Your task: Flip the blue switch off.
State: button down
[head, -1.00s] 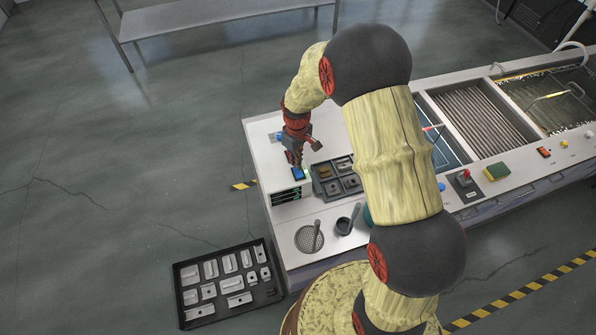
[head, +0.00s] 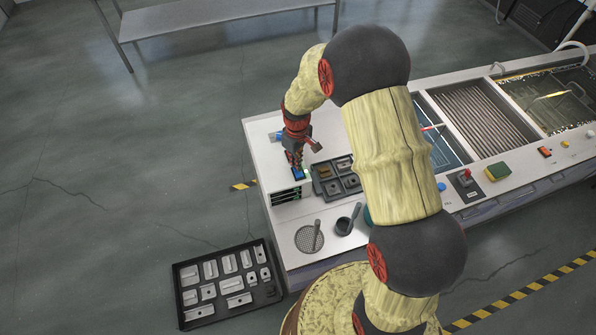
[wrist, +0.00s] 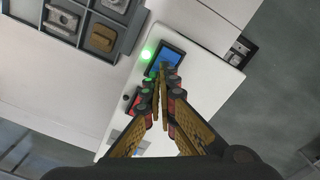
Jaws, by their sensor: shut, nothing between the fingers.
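The blue switch (head: 297,174) sits in a dark frame on the left end of the white bench. In the wrist view the blue switch (wrist: 164,60) is just beyond my fingertips, with a lit green lamp (wrist: 146,53) beside it. My gripper (wrist: 163,68) is shut and empty, its tips overlapping the lower edge of the switch in the picture. I cannot tell whether they touch it. In the head view my gripper (head: 296,166) points down at the switch and hides part of it.
A grey compartment tray (head: 325,184) with metal parts lies right of the switch. A round mesh strainer (head: 308,238) and a dark cup (head: 344,226) stand nearer. A red emergency-type knob (head: 466,174) is farther right. A black parts tray (head: 180,300) lies on the floor.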

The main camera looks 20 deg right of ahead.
jog(key=shift+f+b, duration=0.4)
jog(key=shift+f, duration=0.25)
jog(key=shift+r, duration=0.15)
jog(key=shift+r+p, duration=2.05)
jog(key=shift+r, duration=1.4)
jog(key=shift+s+m, duration=0.2)
jog(key=shift+m, duration=0.2)
jog(key=s+r+m+t+b, duration=0.2)
jog(key=s+r+b, duration=0.4)
jog(key=s+b, duration=0.3)
jog(key=s+r+m+t+b, duration=0.3)
jog(key=s+r+b, duration=0.4)
jog(key=s, duration=1)
jog(key=b, duration=0.2)
jog(key=shift+t+b, duration=0.3)
